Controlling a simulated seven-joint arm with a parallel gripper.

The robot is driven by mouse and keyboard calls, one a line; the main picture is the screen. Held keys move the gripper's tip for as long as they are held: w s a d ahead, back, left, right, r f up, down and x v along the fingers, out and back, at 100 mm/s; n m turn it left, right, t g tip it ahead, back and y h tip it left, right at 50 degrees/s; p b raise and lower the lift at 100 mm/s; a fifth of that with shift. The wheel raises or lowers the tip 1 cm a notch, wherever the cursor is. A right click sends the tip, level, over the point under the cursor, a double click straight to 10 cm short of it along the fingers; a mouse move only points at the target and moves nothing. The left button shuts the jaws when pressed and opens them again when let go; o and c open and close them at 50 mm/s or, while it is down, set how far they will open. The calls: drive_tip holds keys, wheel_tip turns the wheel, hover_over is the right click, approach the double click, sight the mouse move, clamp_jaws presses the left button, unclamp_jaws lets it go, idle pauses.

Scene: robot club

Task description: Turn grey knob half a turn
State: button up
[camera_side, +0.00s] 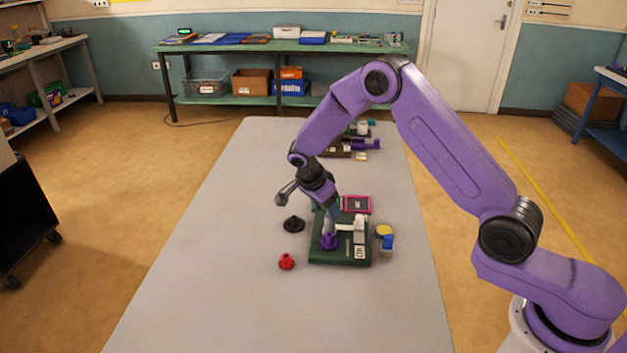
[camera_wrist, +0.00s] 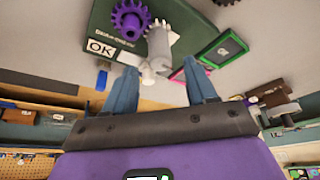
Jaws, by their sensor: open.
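The grey knob (camera_side: 359,224) is a pale, stubby part on a dark green board (camera_side: 325,256). In the wrist view the knob (camera_wrist: 158,44) shows a cylindrical body and a small rounded end, beside a purple gear (camera_wrist: 131,19). The purple gear (camera_side: 328,242) also sits on the board in the side view. My gripper (camera_side: 333,218) points down over the board, close to the purple gear and left of the knob. In the wrist view its two blue-grey fingers (camera_wrist: 160,68) are apart, with the knob's end appearing between the tips. I cannot tell whether they touch it.
A black gear (camera_side: 293,224) and a red gear (camera_side: 286,262) lie left of the board. A yellow round piece (camera_side: 384,230) and a blue block (camera_side: 387,243) are at its right. A pink-framed panel (camera_side: 358,204) lies behind. The table's (camera_side: 220,290) front left is clear.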

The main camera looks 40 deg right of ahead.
drive_tip(key=v, duration=1.4)
drive_tip(key=shift+a+r, duration=0.1)
